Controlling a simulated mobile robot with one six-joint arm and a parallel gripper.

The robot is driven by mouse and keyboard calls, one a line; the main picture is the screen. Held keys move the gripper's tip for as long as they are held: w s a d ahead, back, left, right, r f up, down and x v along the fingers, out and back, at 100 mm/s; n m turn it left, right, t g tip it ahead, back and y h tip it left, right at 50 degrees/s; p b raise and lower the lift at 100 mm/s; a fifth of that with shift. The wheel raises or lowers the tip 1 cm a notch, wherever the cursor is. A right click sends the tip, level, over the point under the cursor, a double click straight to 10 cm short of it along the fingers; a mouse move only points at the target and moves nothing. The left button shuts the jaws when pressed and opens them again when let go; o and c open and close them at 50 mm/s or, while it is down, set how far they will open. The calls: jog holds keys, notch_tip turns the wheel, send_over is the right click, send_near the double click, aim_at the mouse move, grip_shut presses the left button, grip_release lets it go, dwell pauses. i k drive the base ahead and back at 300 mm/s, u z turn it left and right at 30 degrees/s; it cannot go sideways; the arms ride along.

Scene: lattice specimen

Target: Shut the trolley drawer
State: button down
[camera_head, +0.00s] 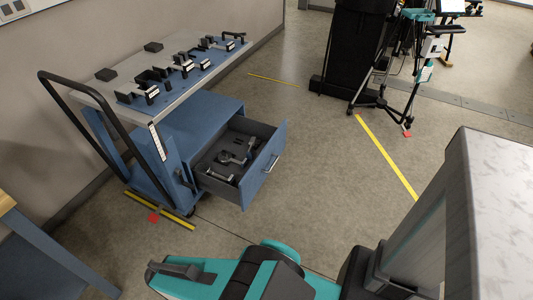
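The blue trolley (205,118) stands against the wall at the left, with a grey top and a black push handle. Its drawer (263,168) is pulled out toward the right, and dark tools lie inside it. My teal and black arm reaches in from the bottom. Its dark end, which looks like my gripper (172,269), is at the lower left, apart from the drawer and nearer the camera. I cannot make out the fingers or anything held.
Dark fixtures (180,62) and small blocks sit on the trolley top. A wooden-edged table corner (8,205) is at the left edge. A black cabinet (352,50) and a tripod-like stand (385,85) are at the back. The floor right of the drawer is clear, with yellow tape (385,155).

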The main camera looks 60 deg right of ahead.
aim_at(234, 137)
jog(key=u, duration=0.1)
jog(key=k, duration=1.55)
jog(key=z, duration=0.75)
jog(key=i, duration=1.05)
jog(key=u, duration=0.15)
